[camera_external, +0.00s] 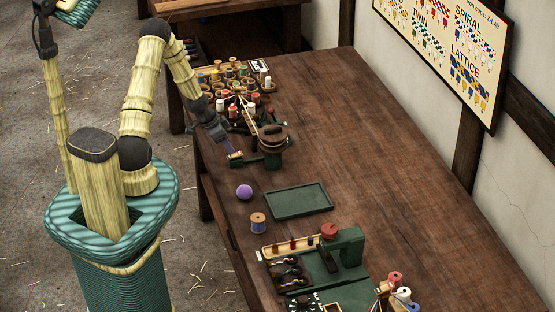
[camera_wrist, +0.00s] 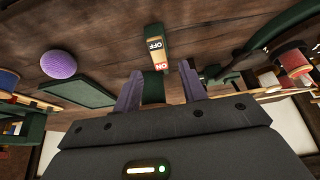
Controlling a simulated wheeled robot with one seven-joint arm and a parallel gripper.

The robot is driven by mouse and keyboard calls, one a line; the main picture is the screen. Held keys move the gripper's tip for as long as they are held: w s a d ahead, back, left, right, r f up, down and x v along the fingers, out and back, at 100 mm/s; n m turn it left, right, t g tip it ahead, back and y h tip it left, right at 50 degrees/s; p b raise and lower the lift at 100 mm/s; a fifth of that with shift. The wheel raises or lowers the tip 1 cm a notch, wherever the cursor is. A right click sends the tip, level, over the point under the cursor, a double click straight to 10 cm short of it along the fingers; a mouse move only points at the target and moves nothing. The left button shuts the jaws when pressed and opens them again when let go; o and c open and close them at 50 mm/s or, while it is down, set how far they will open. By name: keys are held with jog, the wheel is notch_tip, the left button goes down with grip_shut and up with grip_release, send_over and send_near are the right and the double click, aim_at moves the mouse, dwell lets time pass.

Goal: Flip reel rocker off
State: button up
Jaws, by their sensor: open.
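The reel rocker (camera_wrist: 155,44) is a small switch with a cream OFF label and a red ON label, on a green base in the wrist view. The ON end is nearer my gripper; which end is pressed down I cannot tell. It also shows small in the external view (camera_external: 235,157), beside the dark wooden reel (camera_external: 272,136). My gripper (camera_wrist: 160,70) is open and empty, its two purple fingers spread either side of the ON end's line. In the external view my gripper (camera_external: 229,147) hangs close to the rocker. Contact cannot be made out.
A purple ball (camera_external: 244,191), a green tray (camera_external: 300,201) and a blue-wound spool (camera_external: 258,222) lie in front of the reel. A rack of bobbins (camera_external: 212,87) stands behind; a green device (camera_external: 343,250) stands nearer the camera. The table's right side is clear.

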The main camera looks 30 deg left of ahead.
jog(key=p+v, duration=0.1)
jog(key=v, duration=1.1)
jog(key=shift+r, duration=0.35)
jog(key=shift+s+a, duration=0.15)
jog(key=shift+s, duration=0.05)
jog(key=s+d+r+n+g+y, duration=0.1)
jog(key=s+r+n+y, duration=0.2)
jog(key=s+r+n, duration=0.6)
jog(key=s+r, duration=0.1)
jog(key=s, duration=0.3)
jog(key=shift+d+r+y, duration=0.2)
jog(key=shift+d+y, duration=0.05)
jog(key=shift+y, duration=0.15)
jog(key=shift+s, duration=0.15)
